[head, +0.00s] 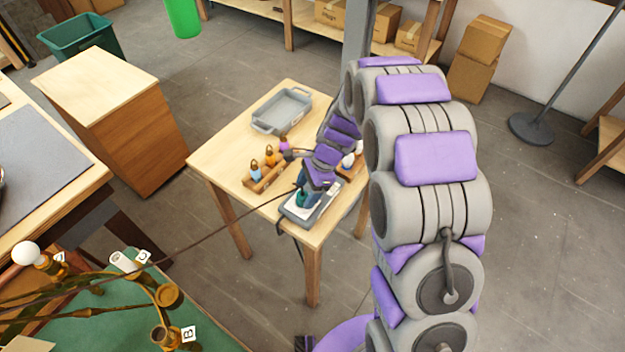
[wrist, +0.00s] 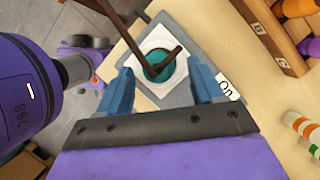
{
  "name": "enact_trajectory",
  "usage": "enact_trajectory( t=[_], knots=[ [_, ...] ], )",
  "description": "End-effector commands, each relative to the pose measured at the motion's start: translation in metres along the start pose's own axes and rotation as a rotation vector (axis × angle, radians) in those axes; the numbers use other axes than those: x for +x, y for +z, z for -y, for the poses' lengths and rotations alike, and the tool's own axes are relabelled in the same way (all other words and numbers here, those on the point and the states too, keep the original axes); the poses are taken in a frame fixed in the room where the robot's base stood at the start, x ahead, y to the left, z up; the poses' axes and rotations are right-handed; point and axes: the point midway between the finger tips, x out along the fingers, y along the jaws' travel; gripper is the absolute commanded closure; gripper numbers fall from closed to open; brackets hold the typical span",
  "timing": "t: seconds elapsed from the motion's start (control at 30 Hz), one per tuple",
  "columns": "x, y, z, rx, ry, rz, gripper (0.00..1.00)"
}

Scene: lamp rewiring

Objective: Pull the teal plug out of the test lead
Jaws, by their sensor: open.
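The teal plug (wrist: 157,72) shows as a round teal piece on a white square in the wrist view, with a dark brown cord across it. In the head view the teal plug (head: 300,198) sits on a grey unit with a white top (head: 327,207), at the front of the small wooden table. My gripper (wrist: 162,84) is open, its two blue fingers on either side of the plug with gaps visible. In the head view my gripper (head: 311,187) is partly hidden by my arm. I cannot make out the test lead's socket beneath the plug.
A wooden rack with colored bulbs (head: 256,185) stands left of the unit, and a grey tray (head: 291,108) lies behind. The brown cord (head: 215,233) runs left to a brass lamp (head: 165,296) on a green mat. White bulbs (head: 348,160) stand to the right.

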Motion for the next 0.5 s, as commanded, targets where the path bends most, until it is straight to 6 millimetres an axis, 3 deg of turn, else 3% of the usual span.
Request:
enact_trajectory(
  t=[0.2, 0.5],
  knots=[
    [0.0151, -0.0001, 0.0, -0.001, -0.001, -0.002, 0.34],
    [0.0158, -0.0001, 0.0001, -0.001, -0.001, -0.002, 0.34]
  ],
)
